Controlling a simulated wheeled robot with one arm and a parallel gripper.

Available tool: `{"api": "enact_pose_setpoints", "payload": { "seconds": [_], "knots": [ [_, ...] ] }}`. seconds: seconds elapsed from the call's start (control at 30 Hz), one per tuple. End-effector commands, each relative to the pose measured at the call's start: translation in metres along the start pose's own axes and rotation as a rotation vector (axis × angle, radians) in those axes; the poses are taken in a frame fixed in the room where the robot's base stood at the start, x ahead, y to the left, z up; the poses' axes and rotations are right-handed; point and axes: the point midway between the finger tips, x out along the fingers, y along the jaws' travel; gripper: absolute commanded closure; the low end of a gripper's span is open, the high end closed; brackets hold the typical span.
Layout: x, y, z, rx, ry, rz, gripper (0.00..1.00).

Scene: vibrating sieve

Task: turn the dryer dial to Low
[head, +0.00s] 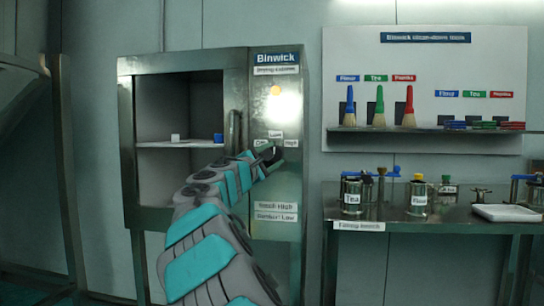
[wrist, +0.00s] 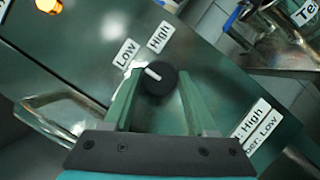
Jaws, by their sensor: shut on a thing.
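The dryer dial (wrist: 158,80) is a round black knob with a white pointer line on the cabinet's front panel. In the wrist view the line points up and left, toward the Low label (wrist: 126,52). The High label (wrist: 160,37) is further round the dial. A third label left of the dial is mostly hidden by a finger. My gripper (wrist: 160,80) is shut on the dial, one green finger on each side. In the head view my gripper (head: 270,156) is at the panel just under the Low label (head: 275,134), and mostly hides the dial.
The drying cabinet (head: 275,185) has an open compartment holding a small white block (head: 175,138) and a blue one (head: 218,138). An amber lamp (head: 275,91) glows above the dial. A handle (head: 234,130) stands left of the panel. A bench (head: 430,216) with jars is at right.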

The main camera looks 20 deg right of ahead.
Motion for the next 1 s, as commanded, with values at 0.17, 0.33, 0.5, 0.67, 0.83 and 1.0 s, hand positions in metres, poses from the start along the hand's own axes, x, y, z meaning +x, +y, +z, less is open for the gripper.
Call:
{"api": "enact_pose_setpoints", "payload": {
  "seconds": [0.17,0.33,0.5,0.67,0.83,1.0],
  "knots": [
    [0.0,0.001,0.001,0.002,-0.002,0.0,0.98],
    [0.0,0.001,0.001,0.001,-0.002,0.0,0.98],
    [0.0,0.0,0.001,0.001,-0.002,0.0,0.24],
    [0.0,0.0,0.001,0.0,-0.001,0.0,0.13],
    [0.0,0.0,0.001,0.0,-0.001,0.0,0.13],
    [-0.011,0.0,0.0,-0.001,-0.001,0.001,0.13]
  ]
}}
